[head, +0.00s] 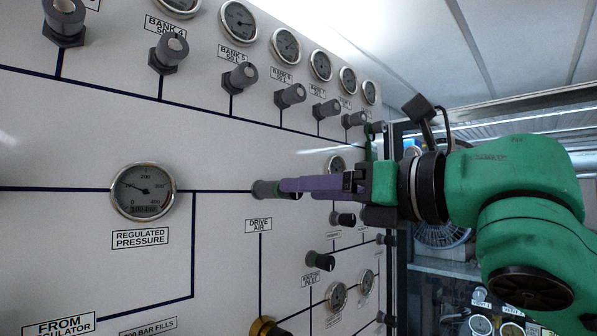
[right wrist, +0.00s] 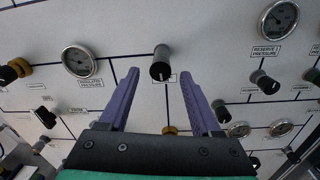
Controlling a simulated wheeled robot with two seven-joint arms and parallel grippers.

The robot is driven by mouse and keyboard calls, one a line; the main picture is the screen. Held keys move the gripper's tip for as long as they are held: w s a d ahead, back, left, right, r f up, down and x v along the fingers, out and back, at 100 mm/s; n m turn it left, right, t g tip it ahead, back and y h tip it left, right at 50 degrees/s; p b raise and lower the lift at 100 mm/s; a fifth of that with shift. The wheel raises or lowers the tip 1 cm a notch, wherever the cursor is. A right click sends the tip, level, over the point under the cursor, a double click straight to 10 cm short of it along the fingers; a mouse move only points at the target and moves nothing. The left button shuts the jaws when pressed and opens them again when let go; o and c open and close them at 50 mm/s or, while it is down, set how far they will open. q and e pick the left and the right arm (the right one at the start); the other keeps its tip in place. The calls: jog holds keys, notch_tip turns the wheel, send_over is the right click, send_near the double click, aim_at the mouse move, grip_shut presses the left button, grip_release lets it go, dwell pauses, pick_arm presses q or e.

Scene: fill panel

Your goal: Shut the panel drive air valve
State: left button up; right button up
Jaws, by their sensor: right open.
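The drive air valve is a dark cylindrical knob with a grey collar (head: 264,189) on the white panel, just above the DRIVE AIR label (head: 258,225). In the right wrist view the black knob (right wrist: 160,66) stands out from the panel, centred between the finger lines and near the fingertips. My right gripper (head: 286,186) has purple fingers reaching in from the right, with their tips overlapping the knob's right end in the head view. In the right wrist view my right gripper (right wrist: 159,80) is open, with one finger to each side and a gap to the knob. My left gripper is not in view.
The regulated pressure gauge (head: 143,191) is to the left. A row of bank knobs (head: 240,76) and gauges runs above. A brass-collared knob (head: 265,328) is below, and a black knob (head: 320,261) is lower right. Panel between gauge and valve is clear.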

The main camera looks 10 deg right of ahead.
jog(key=x, duration=0.2)
jog(key=shift+w+a, duration=0.1)
jog(key=shift+w, duration=0.3)
jog(key=shift+s, duration=0.15)
grip_shut()
